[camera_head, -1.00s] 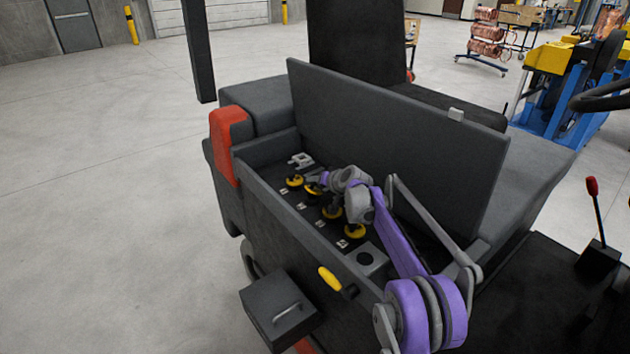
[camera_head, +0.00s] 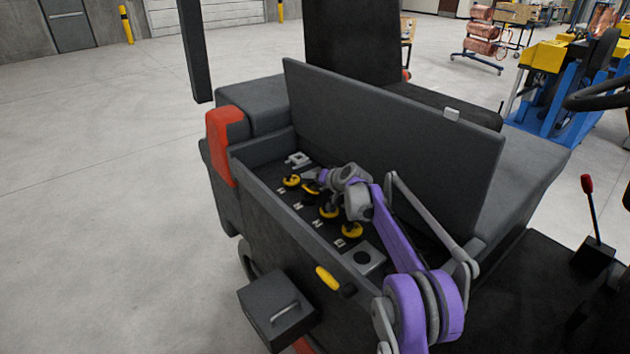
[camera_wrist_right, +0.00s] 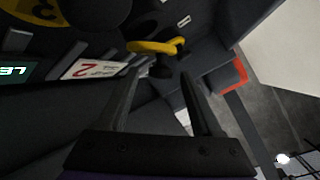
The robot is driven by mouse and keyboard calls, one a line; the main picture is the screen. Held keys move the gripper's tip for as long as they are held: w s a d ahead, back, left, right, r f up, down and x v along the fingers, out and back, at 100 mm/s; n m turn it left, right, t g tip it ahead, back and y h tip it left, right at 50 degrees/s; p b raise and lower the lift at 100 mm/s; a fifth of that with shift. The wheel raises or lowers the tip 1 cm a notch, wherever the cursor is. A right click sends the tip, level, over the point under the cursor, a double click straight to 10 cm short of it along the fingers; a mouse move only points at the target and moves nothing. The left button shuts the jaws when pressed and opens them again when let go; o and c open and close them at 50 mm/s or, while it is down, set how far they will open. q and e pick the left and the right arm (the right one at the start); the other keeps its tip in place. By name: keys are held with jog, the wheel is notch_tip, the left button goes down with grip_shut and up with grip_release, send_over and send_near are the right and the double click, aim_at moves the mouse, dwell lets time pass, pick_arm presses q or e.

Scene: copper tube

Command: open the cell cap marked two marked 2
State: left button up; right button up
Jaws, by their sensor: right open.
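A row of yellow and black cell caps sits in the open battery bay; the far ones (camera_head: 291,181) and (camera_head: 311,188) are nearest my gripper. My right gripper (camera_head: 315,178) reaches over the row, jaws apart. In the right wrist view my gripper (camera_wrist_right: 159,80) shows two separated dark fingers. A yellow cap (camera_wrist_right: 157,46) appears nearly edge-on just beyond the fingertips, with a dark part below it. A white label with a red 2 (camera_wrist_right: 88,68) lies left of the fingers. A yellow cap marked 3 (camera_wrist_right: 30,10) is at the top left. Cap 2's exact state is unclear. My left gripper is out of view.
The raised dark lid (camera_head: 390,125) stands behind the bay. The bay's front wall (camera_head: 285,225) runs along the near side, with a yellow handle (camera_head: 327,278) on its outside. A red corner piece (camera_head: 224,145) is at the left. Open floor lies left of the vehicle.

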jog(key=shift+s+d+r, duration=0.25)
jog(key=shift+s, duration=0.2)
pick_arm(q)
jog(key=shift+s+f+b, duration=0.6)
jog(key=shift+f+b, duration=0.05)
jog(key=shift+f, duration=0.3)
pick_arm(e)
jog(key=v, duration=0.9)
jog(key=shift+s+r, duration=0.2)
jog(key=shift+r, duration=0.05)
jog(key=shift+d, duration=0.1)
jog(key=shift+c, duration=0.2)
